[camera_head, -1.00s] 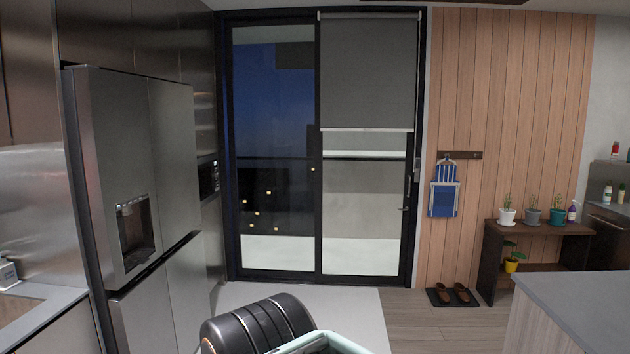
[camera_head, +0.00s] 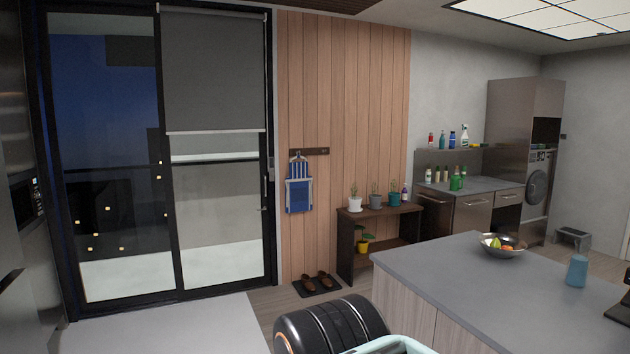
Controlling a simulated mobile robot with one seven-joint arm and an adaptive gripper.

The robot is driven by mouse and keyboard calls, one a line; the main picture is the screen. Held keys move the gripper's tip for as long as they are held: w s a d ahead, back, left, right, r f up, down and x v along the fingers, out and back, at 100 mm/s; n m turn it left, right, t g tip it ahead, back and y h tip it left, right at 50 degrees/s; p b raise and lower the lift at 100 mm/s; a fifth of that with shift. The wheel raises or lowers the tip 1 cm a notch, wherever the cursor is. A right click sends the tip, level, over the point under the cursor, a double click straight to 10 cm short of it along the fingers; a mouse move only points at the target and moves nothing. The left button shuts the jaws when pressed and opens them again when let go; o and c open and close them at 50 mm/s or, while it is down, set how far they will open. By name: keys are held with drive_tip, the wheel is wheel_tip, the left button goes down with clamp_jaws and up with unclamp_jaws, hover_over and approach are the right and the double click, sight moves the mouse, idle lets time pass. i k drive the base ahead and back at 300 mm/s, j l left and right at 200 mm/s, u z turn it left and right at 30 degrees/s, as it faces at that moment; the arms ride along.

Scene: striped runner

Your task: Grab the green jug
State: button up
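A small green vessel (camera_head: 456,183), which looks like the green jug, stands on the far grey counter (camera_head: 490,185) against the back wall. It is small and far away, so its handle and spout are hard to make out. My gripper is not in view. Only a dark ribbed part and a pale curved part of what seems to be my own arm show at the bottom edge, far from the green vessel.
A grey island (camera_head: 430,262) fills the lower right, between me and the far counter. It bears a fruit bowl (camera_head: 503,251) and a blue cup (camera_head: 577,271). A plant bench (camera_head: 346,240) stands by the wood wall. Slippers (camera_head: 317,283) lie on a dark mat. Floor at lower left is clear.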

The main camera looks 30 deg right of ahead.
sight(455, 180)
drive_tip(key=z, duration=1.7)
drive_tip(key=i+j+u, duration=0.1)
drive_tip(key=i+u, duration=0.35)
drive_tip(key=i, duration=0.25)
drive_tip(key=i+l+u, duration=0.15)
drive_tip(key=i+u, duration=0.25)
drive_tip(key=i, duration=0.35)
drive_tip(key=i+u, duration=0.3)
drive_tip(key=i, duration=0.2)
drive_tip(key=i+u, duration=0.35)
drive_tip(key=i, duration=0.15)
drive_tip(key=i+u, duration=0.1)
drive_tip(key=i, duration=1.05)
drive_tip(key=i+j+z, duration=0.1)
drive_tip(key=i+z, duration=0.2)
drive_tip(key=i, duration=0.85)
drive_tip(key=i+z, duration=0.85)
